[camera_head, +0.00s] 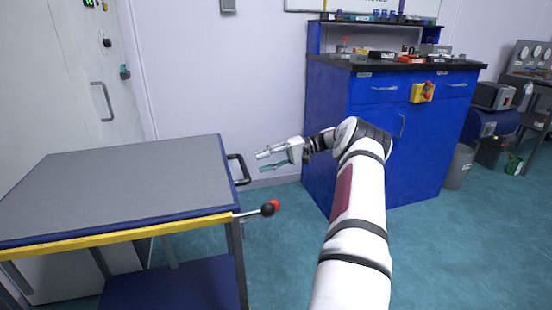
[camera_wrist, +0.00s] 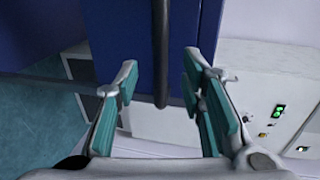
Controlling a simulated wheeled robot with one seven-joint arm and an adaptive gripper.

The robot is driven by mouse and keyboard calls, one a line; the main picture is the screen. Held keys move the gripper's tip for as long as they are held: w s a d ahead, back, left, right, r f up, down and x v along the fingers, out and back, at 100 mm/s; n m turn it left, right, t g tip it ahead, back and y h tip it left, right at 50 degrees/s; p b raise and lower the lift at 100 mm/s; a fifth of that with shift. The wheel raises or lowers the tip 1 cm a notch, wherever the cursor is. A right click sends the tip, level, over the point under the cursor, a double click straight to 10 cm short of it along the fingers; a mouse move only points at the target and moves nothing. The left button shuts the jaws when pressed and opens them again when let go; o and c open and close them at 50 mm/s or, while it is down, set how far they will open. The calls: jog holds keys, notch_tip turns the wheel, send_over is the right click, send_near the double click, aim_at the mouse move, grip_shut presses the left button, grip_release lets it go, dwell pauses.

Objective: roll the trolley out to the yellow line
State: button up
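The trolley (camera_head: 130,185) stands at the left, with a grey top, a blue frame and a yellow front edge. Its black handle (camera_head: 238,169) sticks out from the right side. In the wrist view the handle (camera_wrist: 161,55) hangs as a dark bar in front of a blue panel. My gripper (camera_head: 262,161) is open and empty, a little right of the handle and pointing at it. In the wrist view my gripper (camera_wrist: 160,80) has its teal-padded fingers wide apart, with the bar showing between and beyond them. I see no yellow line on the floor.
A lever with a black and red knob (camera_head: 270,207) juts from the trolley's front right corner, below my gripper. A blue cabinet (camera_head: 330,130) with a black worktop stands behind my arm. A grey bin (camera_head: 459,166) stands right of it. Teal floor lies clear at the lower right.

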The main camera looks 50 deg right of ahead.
jog(key=shift+v, duration=2.3)
jog(key=shift+d, duration=0.15)
